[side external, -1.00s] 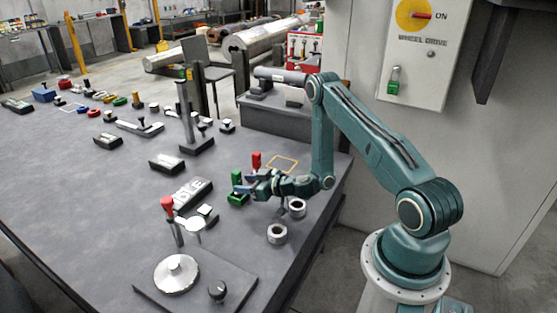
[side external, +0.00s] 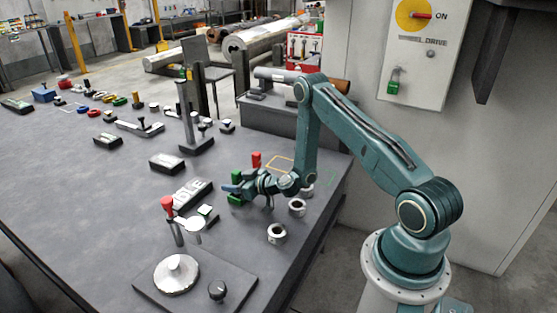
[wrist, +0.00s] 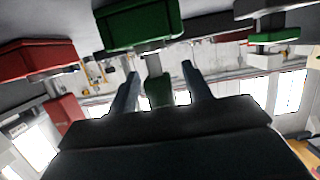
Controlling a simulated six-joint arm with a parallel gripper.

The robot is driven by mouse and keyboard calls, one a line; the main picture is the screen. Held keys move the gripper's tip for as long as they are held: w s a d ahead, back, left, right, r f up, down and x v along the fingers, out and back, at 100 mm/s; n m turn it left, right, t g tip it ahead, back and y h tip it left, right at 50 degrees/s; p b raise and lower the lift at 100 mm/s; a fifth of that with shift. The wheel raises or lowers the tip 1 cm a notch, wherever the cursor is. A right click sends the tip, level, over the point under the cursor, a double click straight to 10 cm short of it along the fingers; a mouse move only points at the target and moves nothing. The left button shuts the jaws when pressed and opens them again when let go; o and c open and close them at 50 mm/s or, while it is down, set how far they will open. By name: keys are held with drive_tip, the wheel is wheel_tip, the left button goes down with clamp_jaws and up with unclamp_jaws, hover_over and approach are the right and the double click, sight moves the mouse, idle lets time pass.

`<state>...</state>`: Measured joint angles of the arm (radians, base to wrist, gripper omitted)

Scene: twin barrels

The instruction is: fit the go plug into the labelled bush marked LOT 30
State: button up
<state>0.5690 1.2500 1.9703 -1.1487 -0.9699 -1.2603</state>
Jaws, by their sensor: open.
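The green plug, by its colour the go plug, stands upright in a green block (side external: 236,199); its green handle (side external: 236,177) is on top. My gripper (side external: 233,188) is open at the handle. In the wrist view, which looks upside down, my two fingers (wrist: 161,85) are spread on either side of the green handle (wrist: 158,92), with the grey stem (wrist: 152,63) and green block (wrist: 140,25) above. Two grey ring-shaped bushes, one nearer (side external: 277,233) and one farther (side external: 297,207), stand to the right; no LOT marking is readable on either.
A red-handled plug (side external: 256,160) stands just behind; its red block (wrist: 35,58) shows left in the wrist view. A plate with a metal disc (side external: 176,274) lies in front.

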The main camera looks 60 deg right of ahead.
drive_tip(key=shift+w+f, duration=0.1)
drive_tip(key=shift+w, duration=0.35)
clamp_jaws()
idle(0.3)
wheel_tip(320, 180, up, 20)
idle(1.2)
drive_tip(key=shift+f, duration=0.1)
idle(0.5)
